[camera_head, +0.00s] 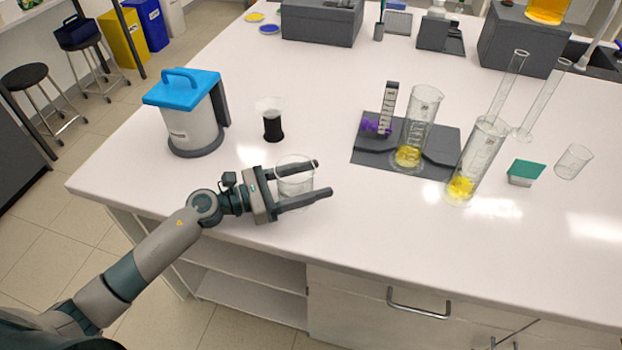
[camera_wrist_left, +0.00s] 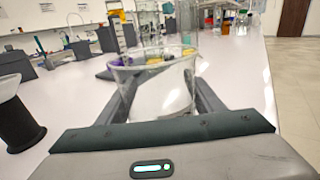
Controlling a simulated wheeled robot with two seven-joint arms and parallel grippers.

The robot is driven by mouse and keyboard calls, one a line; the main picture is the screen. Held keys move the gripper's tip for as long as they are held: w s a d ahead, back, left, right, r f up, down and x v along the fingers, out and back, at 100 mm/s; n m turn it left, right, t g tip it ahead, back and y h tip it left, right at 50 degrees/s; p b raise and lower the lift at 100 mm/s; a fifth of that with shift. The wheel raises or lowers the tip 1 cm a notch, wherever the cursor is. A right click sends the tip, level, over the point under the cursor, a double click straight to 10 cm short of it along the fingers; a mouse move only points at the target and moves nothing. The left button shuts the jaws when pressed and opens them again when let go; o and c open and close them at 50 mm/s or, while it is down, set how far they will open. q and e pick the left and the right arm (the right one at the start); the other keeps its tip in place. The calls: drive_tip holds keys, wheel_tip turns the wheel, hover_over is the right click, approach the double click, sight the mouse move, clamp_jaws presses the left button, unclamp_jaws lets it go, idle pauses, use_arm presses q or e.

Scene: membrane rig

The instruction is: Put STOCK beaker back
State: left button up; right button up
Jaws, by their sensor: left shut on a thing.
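My left gripper (camera_head: 325,179) reaches in from the left over the front part of the bench, its fingers on either side of a clear, empty-looking beaker (camera_head: 294,172). It is shut on this beaker, which stays upright between the fingers. The beaker also shows between the fingers in the left wrist view (camera_wrist_left: 165,90). I cannot read a label on it, nor tell whether its base touches the bench. My right gripper is out of view.
A white container with a blue lid (camera_head: 188,118) stands at the left. A dark mat (camera_head: 440,165) holds a cylinder with yellow contents (camera_head: 415,130); a second such cylinder (camera_head: 472,170) stands right of it. A green-topped block (camera_head: 525,172) stands farther right. The front right bench is clear.

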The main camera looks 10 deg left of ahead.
use_arm(q)
drive_tip(key=shift+f, duration=0.1)
drive_tip(key=o, duration=1.2)
drive_tip(key=shift+o, duration=0.2)
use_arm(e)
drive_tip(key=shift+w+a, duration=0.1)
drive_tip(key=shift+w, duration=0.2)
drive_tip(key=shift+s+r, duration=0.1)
use_arm(q)
drive_tip(key=shift+s+a, duration=0.15)
drive_tip(key=shift+a, duration=0.05)
drive_tip(key=shift+b+v, duration=0.75)
drive_tip(key=shift+v, duration=0.35)
drive_tip(key=b+v, duration=0.3)
drive_tip(key=v, duration=0.5)
drive_tip(key=shift+s+a, duration=0.2)
drive_tip(key=shift+s+a+b, duration=0.2)
drive_tip(key=shift+a+b, duration=0.1)
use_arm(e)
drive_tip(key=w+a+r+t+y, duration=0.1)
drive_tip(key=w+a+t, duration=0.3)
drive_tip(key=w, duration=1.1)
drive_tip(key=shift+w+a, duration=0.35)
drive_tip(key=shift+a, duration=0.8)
